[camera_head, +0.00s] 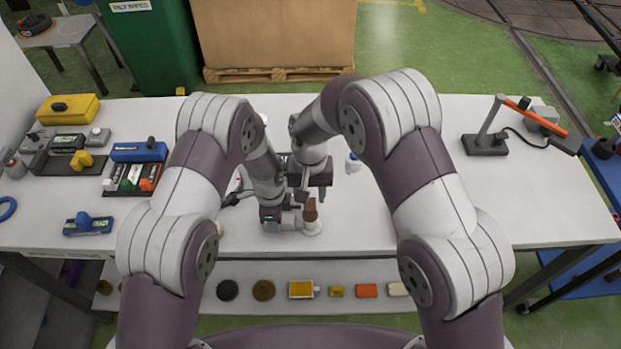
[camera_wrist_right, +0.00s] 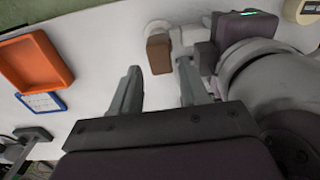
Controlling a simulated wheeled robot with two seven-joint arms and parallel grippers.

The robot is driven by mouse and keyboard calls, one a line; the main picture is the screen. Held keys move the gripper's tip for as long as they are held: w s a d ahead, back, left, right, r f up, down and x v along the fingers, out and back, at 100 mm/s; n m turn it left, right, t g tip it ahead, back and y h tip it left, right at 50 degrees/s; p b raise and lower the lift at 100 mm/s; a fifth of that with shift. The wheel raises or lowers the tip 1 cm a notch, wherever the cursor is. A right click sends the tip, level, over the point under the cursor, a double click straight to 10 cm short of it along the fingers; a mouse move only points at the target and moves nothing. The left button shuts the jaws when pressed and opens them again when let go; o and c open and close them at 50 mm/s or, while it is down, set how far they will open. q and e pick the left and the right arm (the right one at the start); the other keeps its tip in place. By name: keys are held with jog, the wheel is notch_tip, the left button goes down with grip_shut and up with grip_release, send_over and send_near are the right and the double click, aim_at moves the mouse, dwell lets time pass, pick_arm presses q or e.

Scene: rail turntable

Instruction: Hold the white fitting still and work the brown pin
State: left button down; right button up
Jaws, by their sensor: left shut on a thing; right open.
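The white fitting (camera_head: 313,228) stands on the table near its front edge, with a round base. The brown pin (camera_head: 310,210) sticks up at the fitting. My left gripper (camera_head: 289,217) is shut on the fitting from the left. My right gripper (camera_head: 311,194) is open just behind and above the pin, its fingers pointing towards it. In the right wrist view the brown pin (camera_wrist_right: 159,53) lies just beyond the open fingers (camera_wrist_right: 158,70), with nothing between them. The white fitting (camera_wrist_right: 158,28) shows behind the pin, partly hidden by it.
An orange tray (camera_wrist_right: 37,60) and a blue-edged card (camera_wrist_right: 42,101) lie on the table in the right wrist view.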

aim_at(310, 204)
pick_arm(q)
jog(key=shift+s+f, duration=0.1)
pick_arm(e)
notch_tip(310, 204, down, 6)
jog(key=shift+f, duration=0.1)
grip_shut()
jog(key=shift+r, duration=0.75)
jog(key=shift+r, duration=3.05)
jog(key=shift+r, duration=0.1)
pick_arm(q)
jog(key=c, duration=0.7)
grip_release()
jog(key=shift+o, duration=0.3)
pick_arm(e)
notch_tip(310, 204, up, 5)
jog(key=shift+w+f, duration=0.1)
